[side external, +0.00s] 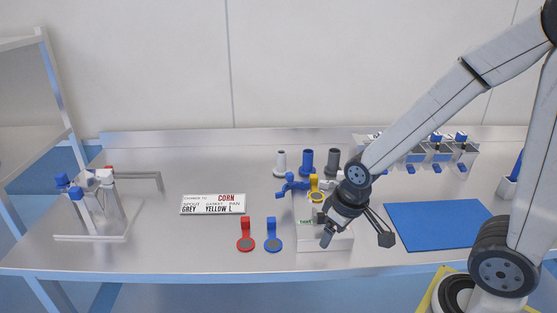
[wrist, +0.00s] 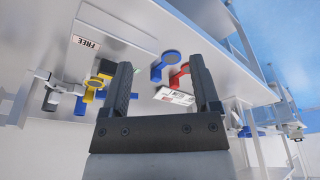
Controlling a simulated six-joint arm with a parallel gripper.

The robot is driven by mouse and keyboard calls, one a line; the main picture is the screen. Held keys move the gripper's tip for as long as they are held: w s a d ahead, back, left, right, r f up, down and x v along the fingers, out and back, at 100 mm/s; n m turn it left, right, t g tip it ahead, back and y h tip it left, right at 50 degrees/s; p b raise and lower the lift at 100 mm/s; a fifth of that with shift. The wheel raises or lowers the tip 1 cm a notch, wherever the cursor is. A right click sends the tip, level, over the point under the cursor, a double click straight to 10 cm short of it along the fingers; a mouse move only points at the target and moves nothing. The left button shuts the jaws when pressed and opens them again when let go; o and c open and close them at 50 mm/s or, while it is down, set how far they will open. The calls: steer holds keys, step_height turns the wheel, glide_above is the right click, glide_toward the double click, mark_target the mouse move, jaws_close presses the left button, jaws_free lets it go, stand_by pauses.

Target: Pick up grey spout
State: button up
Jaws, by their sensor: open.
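The dark grey spout (side external: 333,162) stands upright at the back middle of the bench, rightmost in a row with a blue spout (side external: 307,162) and a whitish spout (side external: 281,163). My gripper (side external: 356,238) is open and empty, in front of the grey spout and to its right, over the white block near the front edge. In the wrist view, the open jaws (wrist: 164,88) have nothing between them. Spout-like parts show at the left of that view, but I cannot tell which is the grey spout.
A blue valve-like part (side external: 291,185) and yellow ring (side external: 316,190) stand before the spouts. The white block (side external: 325,244) lies under my gripper. Red (side external: 246,240) and blue (side external: 273,240) paddles lie left, near a sign (side external: 213,204). A blue mat (side external: 437,224) is clear at right.

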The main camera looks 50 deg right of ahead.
steer(key=w+d+r+m, duration=0.2)
steer(key=w+d, duration=0.4)
steer(key=w, duration=0.5)
steer(key=m+t+h, duration=0.1)
steer(key=m+h, duration=0.1)
steer(key=m, duration=0.2)
glide_above(335, 152)
steer(key=shift+s+d+f, duration=0.1)
steer(key=shift+d+f, duration=0.1)
steer(key=shift+f, duration=2.45)
steer(key=shift+f, duration=1.4)
steer(key=shift+x, duration=1.25)
